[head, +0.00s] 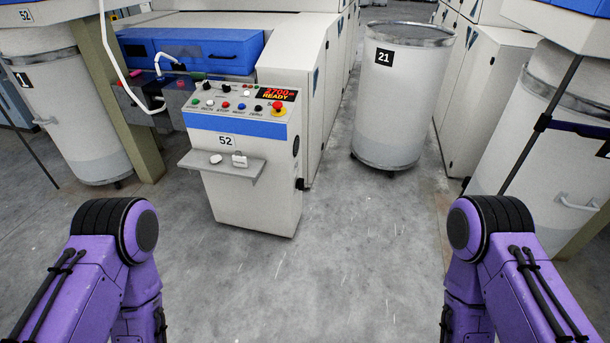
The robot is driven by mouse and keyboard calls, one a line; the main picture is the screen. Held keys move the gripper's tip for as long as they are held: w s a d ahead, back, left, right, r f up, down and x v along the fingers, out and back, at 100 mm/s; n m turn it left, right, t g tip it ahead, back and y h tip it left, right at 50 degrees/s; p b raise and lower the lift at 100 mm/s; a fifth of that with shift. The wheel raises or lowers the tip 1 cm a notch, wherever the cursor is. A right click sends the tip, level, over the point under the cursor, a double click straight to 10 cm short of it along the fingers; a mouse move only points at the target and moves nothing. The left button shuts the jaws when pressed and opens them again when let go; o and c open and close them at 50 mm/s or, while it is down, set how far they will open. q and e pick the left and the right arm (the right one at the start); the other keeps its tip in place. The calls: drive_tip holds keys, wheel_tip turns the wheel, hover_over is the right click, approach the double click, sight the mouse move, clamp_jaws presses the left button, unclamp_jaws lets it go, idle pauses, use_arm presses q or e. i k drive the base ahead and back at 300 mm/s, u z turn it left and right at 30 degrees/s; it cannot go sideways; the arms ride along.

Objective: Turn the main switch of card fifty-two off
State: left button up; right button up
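The control console of card 52 (250,190) stands ahead, left of centre, with a "52" plate on its front. Its sloped top panel has several coloured buttons, a red emergency knob on yellow (277,107) and a red-and-yellow lit display (277,95) reading READY. On its right side are a dark round fitting (295,146) and a small black knob-like part (300,184) lower down. Which one is the main switch, and its position, I cannot tell. My two purple arms show at the lower left and lower right, apart from the console. Both grippers are out of view.
A small shelf (205,172) with white bits on it juts from the console's front. A wheeled can marked 21 (403,100) stands to the right behind it. Can 1 (80,110) is at left, another can (535,140) at right. The grey floor (350,250) in front is clear.

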sight(300, 183)
drive_tip(key=z, duration=0.75)
drive_tip(key=i, duration=4.75)
drive_tip(key=u, duration=3.3)
